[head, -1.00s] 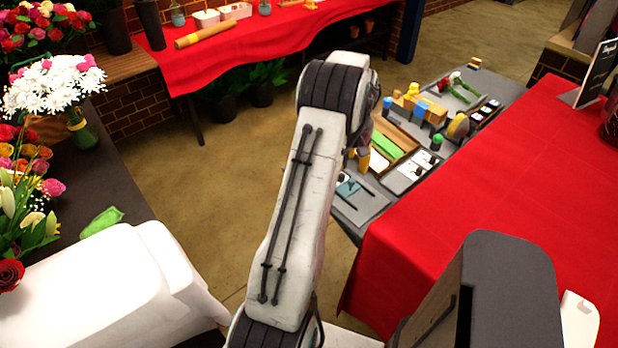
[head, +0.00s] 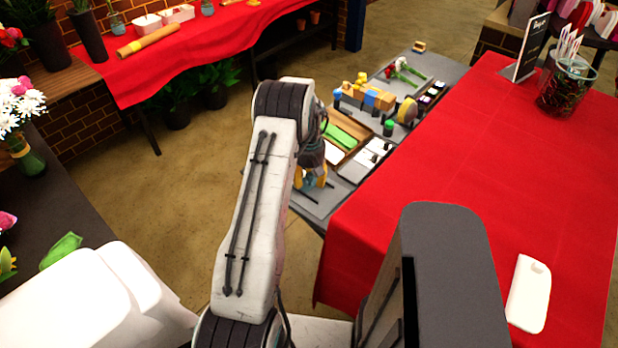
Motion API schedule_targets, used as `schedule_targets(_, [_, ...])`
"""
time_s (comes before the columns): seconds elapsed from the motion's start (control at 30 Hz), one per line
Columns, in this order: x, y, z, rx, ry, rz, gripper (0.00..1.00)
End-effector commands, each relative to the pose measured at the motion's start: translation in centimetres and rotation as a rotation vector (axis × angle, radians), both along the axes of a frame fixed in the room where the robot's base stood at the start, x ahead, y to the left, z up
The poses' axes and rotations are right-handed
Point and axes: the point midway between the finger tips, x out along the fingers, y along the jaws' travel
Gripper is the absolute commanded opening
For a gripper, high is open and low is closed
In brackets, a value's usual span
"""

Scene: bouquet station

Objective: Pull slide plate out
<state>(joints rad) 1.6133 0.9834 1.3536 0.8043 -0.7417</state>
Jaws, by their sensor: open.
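My gripper (head: 311,180) has yellow fingers and is open over the near end of the grey table (head: 333,198). A small blue-grey plate (head: 309,186) shows between and just below the fingers, mostly hidden by them. I cannot tell whether the fingers touch it. White plates with small black knobs (head: 366,158) lie on the same table, right of my gripper. I cannot tell for sure which of these is the slide plate.
A wooden tray with a green strip (head: 342,136) lies beyond my gripper. Blue, yellow and green items and flowers (head: 405,72) stand farther back. A red-covered table (head: 440,150) borders the right side. Open floor (head: 200,180) lies to the left.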

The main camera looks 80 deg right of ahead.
Motion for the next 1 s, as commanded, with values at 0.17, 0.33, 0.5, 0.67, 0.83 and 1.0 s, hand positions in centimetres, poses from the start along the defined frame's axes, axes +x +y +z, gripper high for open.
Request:
schedule_targets(0.17, [0.01,0.02,-0.18,0.000,0.000,0.000,0.46])
schedule_targets(0.33, [0.01,0.02,-0.17,0.000,0.000,0.000,0.48])
schedule_targets(0.5, [0.01,0.02,-0.16,0.000,0.000,0.000,0.32])
schedule_targets(0.67, [0.02,0.01,-0.15,0.000,0.000,0.000,0.18])
schedule_targets(0.83, [0.06,0.00,-0.14,0.000,0.000,0.001,0.03])
schedule_targets(1.0, [0.09,-0.01,-0.15,-0.001,-0.001,0.002,0.00])
